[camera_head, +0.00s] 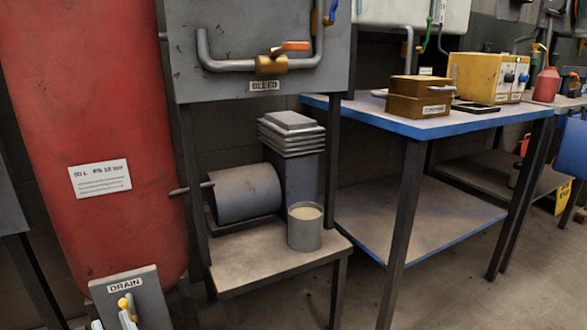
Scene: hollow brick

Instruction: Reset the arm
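Only the tips of my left gripper (113,322) show, at the bottom left edge of the head view. The two pale fingertips stand apart, with nothing seen held between them. They are in front of the grey panel labelled DRAIN (150,297), close to its small yellow valve (125,303). I cannot tell whether a finger touches the valve. The rest of the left arm is below the picture. My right gripper is not in view.
A large red tank (100,115) stands behind the DRAIN panel. A BLEED panel (262,90) with an orange-handled valve (290,46) hangs above a small stand (238,262) bearing a compressor and cup (304,230). A blue-edged table (430,126) is at right. Floor is clear at lower right.

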